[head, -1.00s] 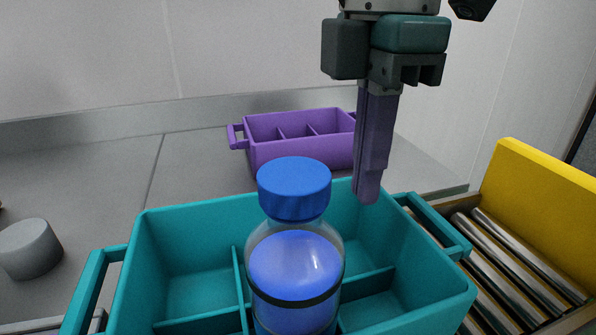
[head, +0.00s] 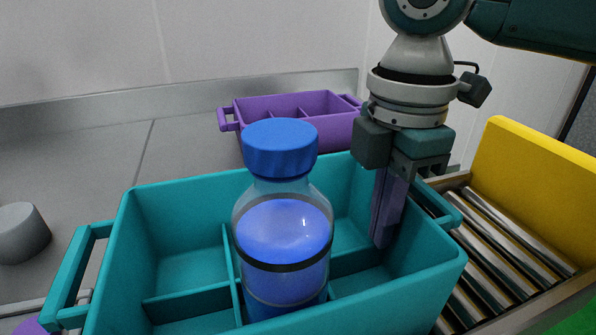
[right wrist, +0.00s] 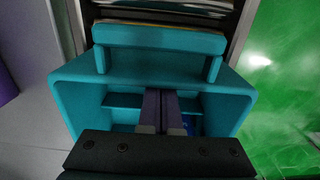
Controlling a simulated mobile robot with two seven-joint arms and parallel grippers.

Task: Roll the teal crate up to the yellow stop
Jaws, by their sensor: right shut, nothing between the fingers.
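The teal crate (head: 185,215) stands at the near end of the rollers, with dividers inside and a handle at each end. A clear bottle (head: 283,230) with a blue cap stands upright in it. The yellow stop (head: 535,185) is at the right, across bare rollers from the crate. My right gripper (head: 382,243) is shut and empty, pointing down with its fingertips inside the crate near the right end wall. In the right wrist view its fingers reach into the teal crate (right wrist: 80,92) just inside the handle. I cannot tell whether they touch the wall. My left gripper is out of view.
Bare metal rollers (head: 510,245) lie between the crate and the stop. A purple crate (head: 300,105) stands on the grey counter behind. A grey cylinder (head: 22,232) is at the left. Green floor (right wrist: 285,80) shows beside the conveyor.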

